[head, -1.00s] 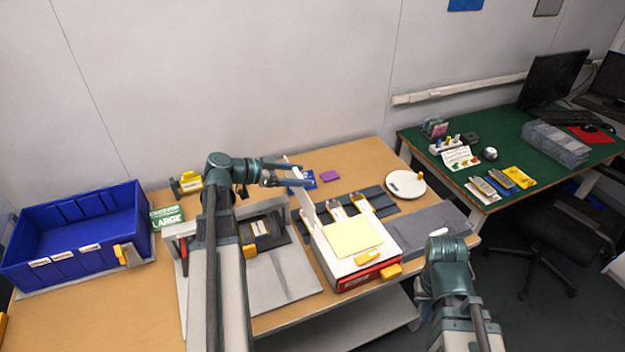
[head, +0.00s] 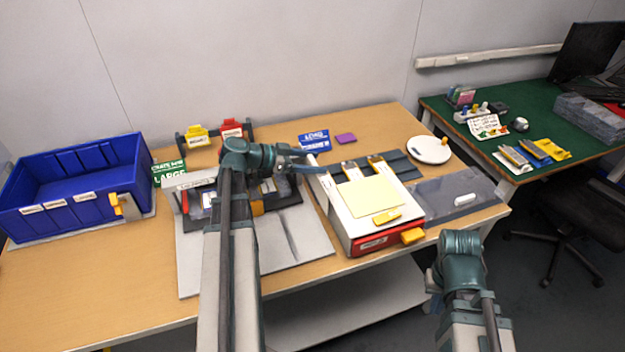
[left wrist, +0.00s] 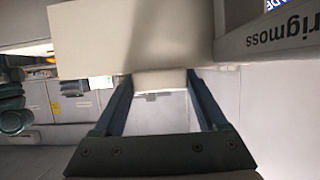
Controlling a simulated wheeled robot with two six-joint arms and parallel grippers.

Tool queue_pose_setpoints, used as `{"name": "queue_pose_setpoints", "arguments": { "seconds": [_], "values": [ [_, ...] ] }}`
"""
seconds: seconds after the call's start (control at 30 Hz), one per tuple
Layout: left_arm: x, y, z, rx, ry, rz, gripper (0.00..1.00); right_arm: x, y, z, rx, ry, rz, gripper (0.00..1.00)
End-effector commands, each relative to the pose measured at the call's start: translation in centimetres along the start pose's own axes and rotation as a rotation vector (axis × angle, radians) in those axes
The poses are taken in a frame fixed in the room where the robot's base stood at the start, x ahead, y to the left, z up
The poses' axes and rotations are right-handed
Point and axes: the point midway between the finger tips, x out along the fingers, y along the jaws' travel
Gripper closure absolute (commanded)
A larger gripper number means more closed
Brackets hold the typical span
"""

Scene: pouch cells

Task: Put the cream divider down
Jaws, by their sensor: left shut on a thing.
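The cream divider (left wrist: 135,40) is a flat pale panel filling the upper part of the left wrist view. Its small tab sits between the fingers of my left gripper (left wrist: 160,82), which is shut on it. In the head view my left gripper (head: 318,167) is above the back left corner of a white-topped red box (head: 372,246). The divider is mostly hidden there; a thin pale edge shows near the fingertips, and I cannot tell whether it touches the box. My right arm shows at lower right, but its gripper is out of sight.
A grey board (head: 200,270) with a dark tray lies left of the box. A blue bin (head: 75,215) stands at far left. Yellow (head: 197,136) and red (head: 231,130) holders stand behind. A white round plate (head: 428,150) and a grey mat (head: 480,186) lie right.

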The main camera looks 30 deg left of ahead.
Motion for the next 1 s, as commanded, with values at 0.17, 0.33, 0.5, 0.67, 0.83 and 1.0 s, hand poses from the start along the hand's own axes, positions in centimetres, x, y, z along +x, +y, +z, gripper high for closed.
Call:
{"name": "queue_pose_setpoints", "arguments": {
  "seconds": [0.17, 0.33, 0.5, 0.67, 0.83, 1.0],
  "values": [
    [0.5, 0.0, 1.1, 0.0, 0.0, 0.0, 0.93, 1.2, -0.1, -0.1, 0.0, 0.0, 0.0, 1.0],
    [1.4, 0.0, 3.3, 0.0, 0.0, 0.0, 0.93, 3.5, -0.3, -0.2, 0.0, 0.0, 0.0, 1.0],
    [1.8, 0.0, 4.3, 0.0, 0.0, 0.0, 0.93, 4.6, -0.4, -0.3, -0.001, 0.0, 0.0, 1.0],
    [1.7, 0.0, 4.0, 0.0, 0.0, 0.0, 0.93, 4.3, -0.4, -0.2, -0.001, 0.0, 0.0, 1.0],
    [1.8, 0.0, 4.3, 0.0, 0.0, 0.0, 0.93, 4.6, -0.4, -0.3, -0.001, 0.0, 0.0, 1.0],
    [1.8, 0.0, 4.3, 0.0, 0.0, 0.0, 0.13, 4.6, -0.4, -0.3, -0.001, 0.0, 0.0, 1.0]
  ]
}}
